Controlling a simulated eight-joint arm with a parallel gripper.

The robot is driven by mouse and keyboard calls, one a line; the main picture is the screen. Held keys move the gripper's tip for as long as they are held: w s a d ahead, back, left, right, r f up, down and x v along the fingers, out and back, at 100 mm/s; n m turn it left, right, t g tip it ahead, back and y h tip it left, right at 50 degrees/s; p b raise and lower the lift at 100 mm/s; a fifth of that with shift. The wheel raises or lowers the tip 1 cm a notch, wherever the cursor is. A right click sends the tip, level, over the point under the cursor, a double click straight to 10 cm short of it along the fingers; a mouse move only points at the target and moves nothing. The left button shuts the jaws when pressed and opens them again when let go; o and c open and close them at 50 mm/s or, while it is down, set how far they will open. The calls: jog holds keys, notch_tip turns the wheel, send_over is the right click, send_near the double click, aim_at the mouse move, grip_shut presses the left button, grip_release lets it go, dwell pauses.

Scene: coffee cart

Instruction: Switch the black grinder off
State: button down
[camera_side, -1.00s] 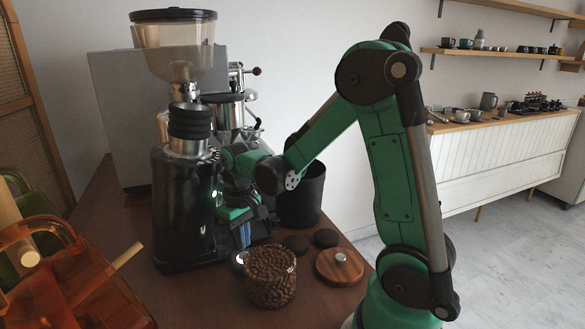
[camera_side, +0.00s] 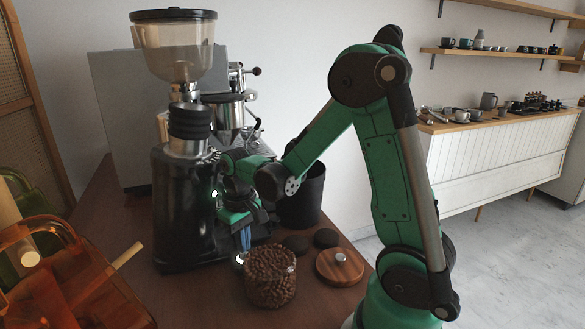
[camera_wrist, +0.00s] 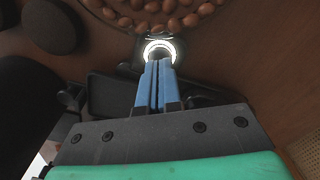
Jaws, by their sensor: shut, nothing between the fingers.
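The black grinder (camera_side: 178,225) stands at the left of the side view, with a clear hopper (camera_side: 180,50) on top. A small light glows on its body, beside my wrist. A lit white ring button (camera_wrist: 160,48) shows in the wrist view, just beyond my fingertips. A white glow (camera_side: 240,258) also shows low by the grinder's base in the side view. My gripper (camera_side: 245,246) points down in front of the grinder. Its blue fingers (camera_wrist: 158,64) are shut and empty, with their tips overlapping the ring's lower edge in the wrist view. I cannot tell whether they touch it.
A jar of coffee beans (camera_side: 270,277) stands close to the fingers, with a wooden lid (camera_side: 340,266) to its right. Dark round pieces (camera_side: 326,238) lie behind them. A dark bin (camera_side: 302,195) stands behind my gripper. An orange translucent container (camera_side: 65,285) is at front left.

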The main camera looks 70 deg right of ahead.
jog(key=shift+f, duration=0.75)
dwell(0.8)
jog(key=shift+r, duration=2.75)
jog(key=s+a+r+n+t, duration=0.3)
jog(key=a+r+t, duration=0.2)
jog(key=a+t, duration=0.2)
jog(key=a, duration=0.2)
jog(key=shift+s+a+r, duration=0.15)
jog(key=shift+a+r, duration=0.15)
